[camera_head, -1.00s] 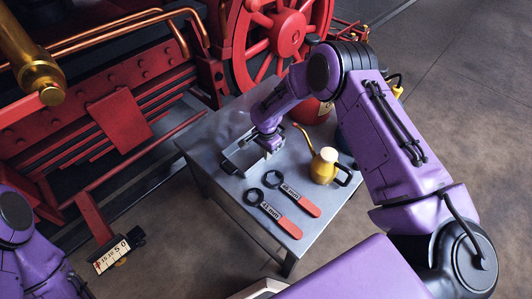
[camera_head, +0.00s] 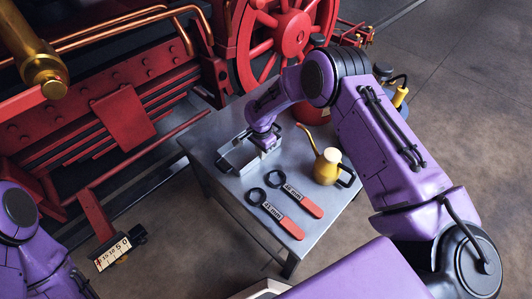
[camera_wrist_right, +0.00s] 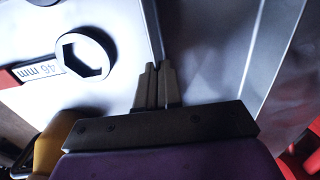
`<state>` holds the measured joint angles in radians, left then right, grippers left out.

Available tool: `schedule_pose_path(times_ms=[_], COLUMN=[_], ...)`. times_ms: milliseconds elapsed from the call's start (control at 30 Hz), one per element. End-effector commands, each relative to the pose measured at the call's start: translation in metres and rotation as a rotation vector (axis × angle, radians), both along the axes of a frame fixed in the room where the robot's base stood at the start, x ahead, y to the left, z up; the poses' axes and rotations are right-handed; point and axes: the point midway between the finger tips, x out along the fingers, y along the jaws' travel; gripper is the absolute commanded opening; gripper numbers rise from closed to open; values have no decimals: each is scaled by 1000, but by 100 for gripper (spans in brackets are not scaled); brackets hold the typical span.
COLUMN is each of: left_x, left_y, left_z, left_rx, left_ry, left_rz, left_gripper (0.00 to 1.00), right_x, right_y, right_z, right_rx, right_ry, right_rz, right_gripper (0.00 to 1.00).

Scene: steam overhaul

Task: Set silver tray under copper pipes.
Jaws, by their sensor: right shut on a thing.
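The silver tray (camera_head: 234,163) is a shallow metal tray at the left part of the grey table, and it also shows in the wrist view (camera_wrist_right: 215,60). My right gripper (camera_head: 267,149) is at the tray's right side. In the wrist view its fingers (camera_wrist_right: 157,72) are shut on the tray's wall. Whether the tray is clear of the tabletop, I cannot tell. The copper pipes (camera_head: 120,22) run along the red engine at the upper left, away from the tray. My left gripper is out of view; only part of the left arm shows at the lower left.
The grey table (camera_head: 232,200) also bears two red-handled wrenches (camera_head: 302,201) (camera_head: 289,225) and a brass oil can (camera_head: 327,168). A red spoked wheel (camera_head: 288,35) and a red canister (camera_head: 312,110) stand behind.

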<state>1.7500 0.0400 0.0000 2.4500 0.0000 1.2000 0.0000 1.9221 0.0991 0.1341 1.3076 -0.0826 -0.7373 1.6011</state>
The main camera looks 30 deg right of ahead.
Motion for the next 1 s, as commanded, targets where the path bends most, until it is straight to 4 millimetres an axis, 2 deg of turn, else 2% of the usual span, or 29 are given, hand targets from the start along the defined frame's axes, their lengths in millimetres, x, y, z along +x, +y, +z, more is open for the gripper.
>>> schedule_pose_path(times_ms=[1000], left_x=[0], left_y=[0], left_z=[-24], left_rx=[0], left_ry=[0], left_rz=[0], left_gripper=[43], right_x=[30], right_y=[51], right_z=[-3], right_rx=[1], right_ry=[3], right_rz=[2], right_gripper=[0])
